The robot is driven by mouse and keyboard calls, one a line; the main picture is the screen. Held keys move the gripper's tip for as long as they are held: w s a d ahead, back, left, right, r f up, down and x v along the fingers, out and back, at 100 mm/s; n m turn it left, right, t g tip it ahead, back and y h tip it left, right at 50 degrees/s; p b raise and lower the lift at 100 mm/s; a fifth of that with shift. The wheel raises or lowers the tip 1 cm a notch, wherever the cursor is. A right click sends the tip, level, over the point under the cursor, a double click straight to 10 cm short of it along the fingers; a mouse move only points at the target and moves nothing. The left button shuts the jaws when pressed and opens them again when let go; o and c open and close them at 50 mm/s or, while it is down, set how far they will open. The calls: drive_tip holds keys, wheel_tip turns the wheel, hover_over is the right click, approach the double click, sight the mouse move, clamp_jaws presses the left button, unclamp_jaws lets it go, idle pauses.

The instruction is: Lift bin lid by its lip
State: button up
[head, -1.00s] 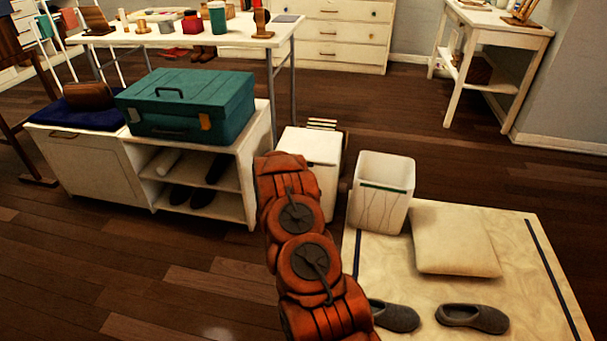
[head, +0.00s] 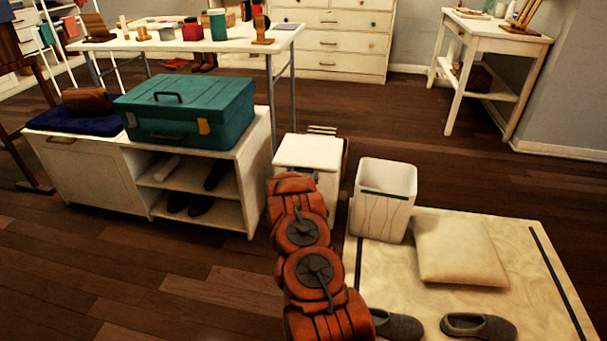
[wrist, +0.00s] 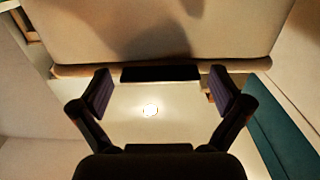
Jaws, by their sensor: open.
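The bin (head: 308,152) is a white box with a flat pale lid, and it stands between the shelf unit and the open basket. Its lid is down in the head view. My arm covers the lower front of the bin there and hides my gripper. In the wrist view my gripper (wrist: 158,80) is open, with its two dark fingers apart and nothing visible between them. A broad pale surface, likely the lid (wrist: 100,35), fills the top, with a pale edge band under it. The fingertips are close to this band; I cannot tell whether they touch. A dark strip lies between them.
A white open basket (head: 384,198) stands right of the bin on a pale mat (head: 410,290) with a cushion (head: 458,250) and grey slippers (head: 477,326). A white shelf unit (head: 95,180) carrying a teal case (head: 187,108) is to the left. Wooden floor is open at lower left.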

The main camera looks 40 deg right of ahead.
drive_tip(key=shift+w+d, duration=0.4)
drive_tip(key=shift+d, duration=0.2)
drive_tip(key=shift+c, duration=0.3)
